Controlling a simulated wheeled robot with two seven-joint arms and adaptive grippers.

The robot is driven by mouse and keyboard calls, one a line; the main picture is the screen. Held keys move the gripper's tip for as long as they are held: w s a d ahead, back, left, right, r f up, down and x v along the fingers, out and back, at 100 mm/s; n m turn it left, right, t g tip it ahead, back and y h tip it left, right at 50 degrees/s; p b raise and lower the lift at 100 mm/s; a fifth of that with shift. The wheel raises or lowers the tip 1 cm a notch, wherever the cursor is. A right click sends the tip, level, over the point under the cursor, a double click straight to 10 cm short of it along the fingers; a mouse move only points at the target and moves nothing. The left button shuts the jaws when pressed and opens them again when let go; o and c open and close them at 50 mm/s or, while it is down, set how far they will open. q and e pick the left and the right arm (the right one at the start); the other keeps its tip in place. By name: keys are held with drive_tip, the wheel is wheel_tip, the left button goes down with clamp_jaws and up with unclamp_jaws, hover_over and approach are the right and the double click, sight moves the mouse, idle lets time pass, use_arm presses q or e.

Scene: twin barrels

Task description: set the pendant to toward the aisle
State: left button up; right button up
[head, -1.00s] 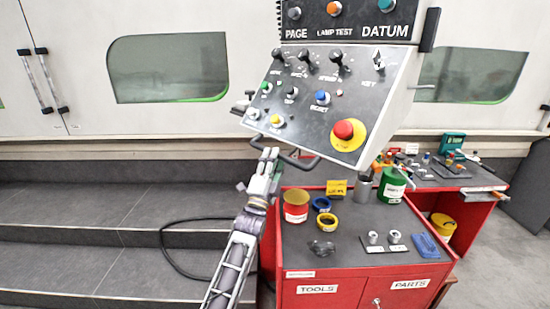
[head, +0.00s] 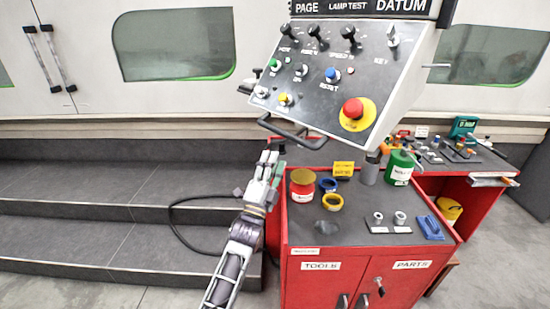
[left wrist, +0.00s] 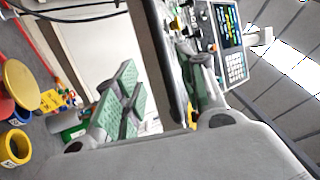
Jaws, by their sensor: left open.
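The pendant (head: 325,100) is a tilted grey control panel with knobs, coloured buttons and a red emergency stop on a yellow disc. A black handle bar (head: 292,132) runs along its lower edge. My left gripper (head: 268,165) is below and to the left of the handle, pointing up, apart from it as far as I can tell. In the left wrist view, its green-padded fingers (left wrist: 122,98) are open with nothing clearly between them, and the pendant (left wrist: 188,60) shows beyond to the right. My right gripper is out of view.
A red tool cabinet (head: 310,280) stands below the pendant, with tape rolls, a red tin (head: 302,186) and a green can (head: 399,168) on top. A red workbench (head: 485,170) is behind at right. Grey steps (head: 100,220) and a black cable lie left.

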use_arm(q)
drive_tip(key=shift+s+a+f, duration=0.1)
drive_tip(key=shift+s+f, duration=0.15)
drive_tip(key=shift+s, duration=0.15)
